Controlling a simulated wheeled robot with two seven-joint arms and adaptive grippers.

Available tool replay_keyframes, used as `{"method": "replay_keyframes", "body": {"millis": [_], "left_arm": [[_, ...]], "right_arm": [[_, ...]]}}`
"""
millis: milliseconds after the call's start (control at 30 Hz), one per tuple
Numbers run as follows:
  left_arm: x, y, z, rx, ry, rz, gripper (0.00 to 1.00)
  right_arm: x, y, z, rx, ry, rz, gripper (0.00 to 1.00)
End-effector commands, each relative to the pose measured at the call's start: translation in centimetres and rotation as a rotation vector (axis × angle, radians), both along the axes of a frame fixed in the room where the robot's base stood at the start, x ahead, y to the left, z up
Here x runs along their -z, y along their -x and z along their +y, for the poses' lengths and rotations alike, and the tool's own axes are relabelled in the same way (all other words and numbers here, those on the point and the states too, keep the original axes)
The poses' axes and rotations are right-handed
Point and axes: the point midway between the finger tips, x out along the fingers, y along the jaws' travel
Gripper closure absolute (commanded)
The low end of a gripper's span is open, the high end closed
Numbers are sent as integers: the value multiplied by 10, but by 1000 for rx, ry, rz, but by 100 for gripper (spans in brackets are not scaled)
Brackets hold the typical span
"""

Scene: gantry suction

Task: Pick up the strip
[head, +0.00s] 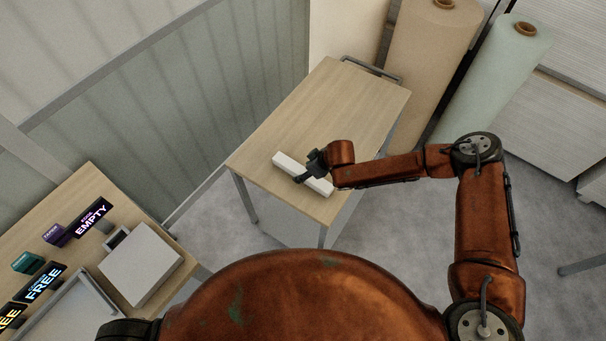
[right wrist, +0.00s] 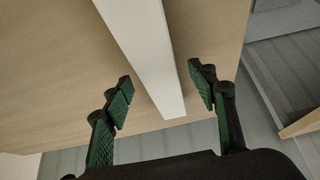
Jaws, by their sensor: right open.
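The strip (head: 290,164) is a long white bar lying on the wooden table (head: 350,105). It also shows in the right wrist view (right wrist: 145,45), running from the top edge down toward my gripper. My right gripper (head: 305,172) is at the strip in the head view and hides part of its middle. In the right wrist view the right gripper (right wrist: 163,90) is open, with one green-padded finger on each side of the strip and a gap to each. My left gripper is not in view.
A second table (head: 85,185) at the left holds a white box (head: 140,262), dark signs reading "EMPTY" (head: 93,217) and "FREE" (head: 40,283), and small purple and green blocks. Large rolls (head: 430,40) stand behind the strip's table. Grey panels (head: 240,90) rise at its left.

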Motion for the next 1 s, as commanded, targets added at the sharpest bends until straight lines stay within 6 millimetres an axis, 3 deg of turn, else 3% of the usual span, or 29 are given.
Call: {"method": "replay_keyframes", "body": {"millis": [133,400,1000], "left_arm": [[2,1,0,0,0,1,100],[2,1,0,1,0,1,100],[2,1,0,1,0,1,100]], "right_arm": [[13,-4,7,-1,0,0,47],[15,-5,8,0,-1,-1,47],[15,-5,8,0,-1,0,88]]}}
